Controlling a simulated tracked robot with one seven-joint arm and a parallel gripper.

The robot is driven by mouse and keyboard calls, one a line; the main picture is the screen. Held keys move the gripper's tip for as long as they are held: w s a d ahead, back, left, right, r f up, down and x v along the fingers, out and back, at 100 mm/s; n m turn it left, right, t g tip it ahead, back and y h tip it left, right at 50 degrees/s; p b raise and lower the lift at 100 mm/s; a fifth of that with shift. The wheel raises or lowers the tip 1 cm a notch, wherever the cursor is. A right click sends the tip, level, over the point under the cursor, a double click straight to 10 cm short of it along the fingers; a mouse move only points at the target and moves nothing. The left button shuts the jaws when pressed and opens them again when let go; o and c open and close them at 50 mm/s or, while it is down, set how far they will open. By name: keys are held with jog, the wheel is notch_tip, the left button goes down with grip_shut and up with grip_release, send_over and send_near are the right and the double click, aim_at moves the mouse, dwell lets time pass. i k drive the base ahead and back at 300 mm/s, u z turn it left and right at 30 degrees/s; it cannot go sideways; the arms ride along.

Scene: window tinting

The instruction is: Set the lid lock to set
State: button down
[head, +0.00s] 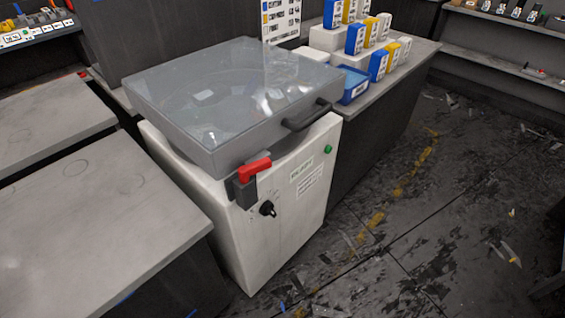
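A white cabinet machine (275,235) with a closed, clear grey lid (225,100) stands in the middle of the head view. A red lever (254,168) sits on a dark grey block (245,192) at the lid's front left edge and looks like the lid lock. The lever lies roughly level and points to the right. Its set marking cannot be read. A black knob (267,208) is on the front panel just below it. A black lid handle (305,115) is at the lid's right front. My gripper is not in view.
A green button (328,149) and a small label (303,180) are on the front panel. Grey worktops (85,195) stand close on the left. A bench with blue, yellow and white boxes (378,65) is behind right. The dark floor (430,220) at the right is mostly open, with scattered scraps.

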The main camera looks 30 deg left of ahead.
aim_at(245, 172)
jog(key=u, duration=0.05)
jog(key=k, duration=1.85)
jog(key=u, duration=1.4)
jog(key=i, duration=1.05)
